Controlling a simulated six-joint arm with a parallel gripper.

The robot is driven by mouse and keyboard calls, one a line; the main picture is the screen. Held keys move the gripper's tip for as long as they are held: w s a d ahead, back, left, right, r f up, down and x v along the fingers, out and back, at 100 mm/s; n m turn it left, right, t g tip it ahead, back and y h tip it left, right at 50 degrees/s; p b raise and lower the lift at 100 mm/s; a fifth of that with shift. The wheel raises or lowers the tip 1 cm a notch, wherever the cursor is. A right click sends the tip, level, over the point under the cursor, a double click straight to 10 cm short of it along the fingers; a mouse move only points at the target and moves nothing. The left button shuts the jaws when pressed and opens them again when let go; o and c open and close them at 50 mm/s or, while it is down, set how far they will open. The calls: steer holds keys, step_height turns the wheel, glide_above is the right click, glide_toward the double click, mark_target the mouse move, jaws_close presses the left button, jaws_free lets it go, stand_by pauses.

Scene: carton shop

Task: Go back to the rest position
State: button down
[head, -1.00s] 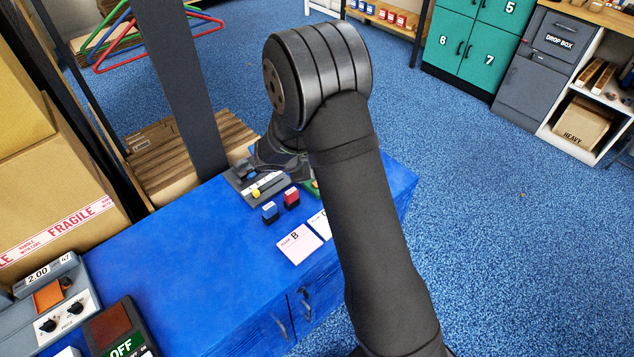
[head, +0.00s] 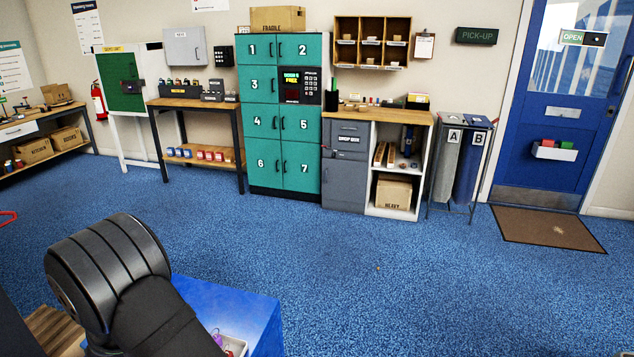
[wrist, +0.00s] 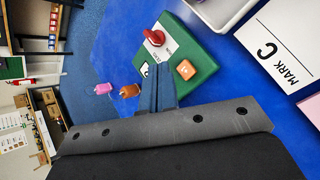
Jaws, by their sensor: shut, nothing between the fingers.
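My gripper (wrist: 157,82) shows in the wrist view, its two dark fingers shut together and empty. It is over or beside the blue bench top (wrist: 120,45), close to a green box (wrist: 190,75) with a red knob and an orange button. Whether it touches the box I cannot tell. In the head view only my bent arm shows at the lower left; the gripper is hidden or out of frame there. The bench's blue corner (head: 258,312) shows beside my arm.
A pink piece (wrist: 103,88) and an orange piece (wrist: 130,90) are left of the fingers. A card marked C (wrist: 282,45) lies at right. Teal lockers (head: 262,150), a grey drop box (head: 345,180) and a blue door (head: 560,130) stand far back. Open floor lies between.

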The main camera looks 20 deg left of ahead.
step_height(320, 180, up, 6)
stand_by(0.5)
